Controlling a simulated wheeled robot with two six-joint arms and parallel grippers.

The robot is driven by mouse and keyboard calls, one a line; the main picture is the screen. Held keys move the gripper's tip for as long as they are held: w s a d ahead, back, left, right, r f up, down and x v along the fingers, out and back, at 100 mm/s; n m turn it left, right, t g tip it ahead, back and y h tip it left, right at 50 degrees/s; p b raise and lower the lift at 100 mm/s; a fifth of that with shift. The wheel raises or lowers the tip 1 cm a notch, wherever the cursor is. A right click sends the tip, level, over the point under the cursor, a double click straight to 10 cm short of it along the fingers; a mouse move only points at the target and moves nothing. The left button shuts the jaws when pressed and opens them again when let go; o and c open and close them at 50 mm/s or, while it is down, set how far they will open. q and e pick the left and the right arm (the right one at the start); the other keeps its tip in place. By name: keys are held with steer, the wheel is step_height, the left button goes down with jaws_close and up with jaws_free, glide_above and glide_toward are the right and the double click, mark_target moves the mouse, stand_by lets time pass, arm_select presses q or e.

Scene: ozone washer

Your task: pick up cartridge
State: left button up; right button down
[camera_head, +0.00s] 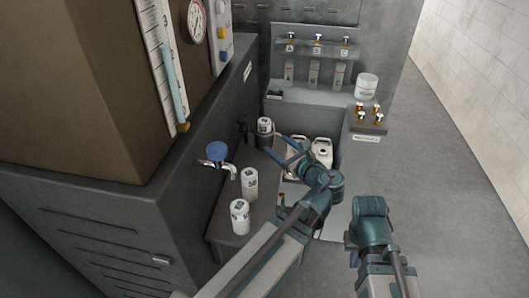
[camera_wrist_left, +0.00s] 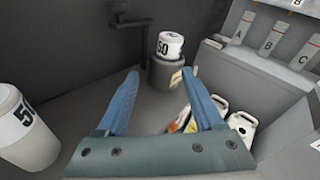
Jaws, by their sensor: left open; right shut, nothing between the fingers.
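Three white cartridges with black "50" labels show. One cartridge (camera_head: 264,126) stands upright on a dark round holder (camera_head: 265,142); in the left wrist view this cartridge (camera_wrist_left: 170,45) appears beyond and between the fingertips. Two more stand on the grey ledge: a near cartridge (camera_head: 240,217) and a middle cartridge (camera_head: 250,184). One cartridge (camera_wrist_left: 27,130) shows large at the left of the wrist view. My left gripper (camera_head: 274,146) is open and empty, apart from the holder. My right gripper (camera_head: 370,222) is at lower right, away from the cartridges, its fingertips hardly visible.
A tap with a blue knob (camera_head: 217,152) juts out above the ledge. White jugs (camera_head: 321,152) stand in the recess beside my left gripper. A rack of labelled bottles (camera_head: 314,72), a white tub (camera_head: 367,86) and small vials (camera_head: 367,113) are behind.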

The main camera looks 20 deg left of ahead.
mark_target(260, 122)
arm_select(q)
steer(key=shift+w+a+f+m+t+y+b, duration=0.1)
steer(key=shift+w+f+m+t+y+b, duration=0.2)
steer(key=shift+m+b, duration=0.3)
steer(key=shift+w+f+m+t+y+b, duration=0.2)
steer(key=shift+f+m+t+b, duration=0.2)
steer(key=shift+m, duration=0.2)
steer(key=shift+w+r+m+b, duration=0.1)
steer(key=shift+r+m+b, duration=0.2)
steer(key=shift+m, duration=0.1)
steer(key=shift+w+a, duration=0.15)
steer(key=x, duration=1.3)
steer(key=shift+w+a+r, duration=0.1)
steer(key=shift+w+r, duration=0.1)
steer(key=shift+r, duration=0.05)
jaws_close()
arm_select(e)
step_height(260, 122, down, 4)
steer(key=shift+f, duration=0.1)
